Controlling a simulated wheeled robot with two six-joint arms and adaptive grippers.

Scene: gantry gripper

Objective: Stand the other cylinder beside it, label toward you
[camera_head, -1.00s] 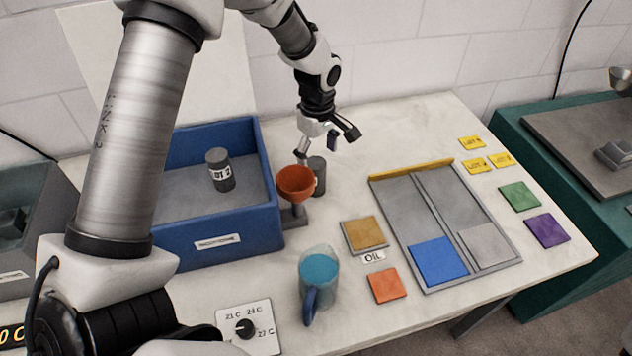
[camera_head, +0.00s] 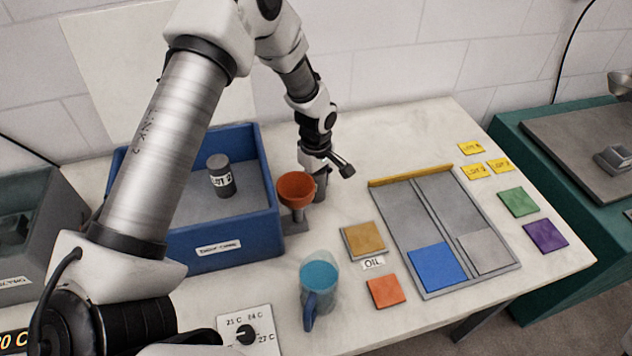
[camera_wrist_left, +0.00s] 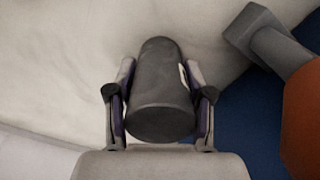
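A dark grey cylinder (camera_head: 321,188) stands on the table behind the orange funnel, which partly hides it. My left gripper (camera_head: 318,176) is down over it. In the left wrist view the cylinder (camera_wrist_left: 160,90) lies between the two fingers of the left gripper (camera_wrist_left: 159,85). The fingers are very close to its sides; whether they press on it I cannot tell. A sliver of its white label shows by the right finger; the lettering is not readable. A second dark cylinder (camera_head: 222,182), labelled LOT 2, stands upright in the blue bin (camera_head: 225,245). My right gripper is not in view.
The orange funnel (camera_head: 296,188) on its stand is close beside the gripper, at the bin's right corner. A blue-filled mug (camera_head: 319,277), a dial plate (camera_head: 246,332), coloured squares and a divided grey tray (camera_head: 492,251) occupy the table. Clear table lies right of the gripper.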

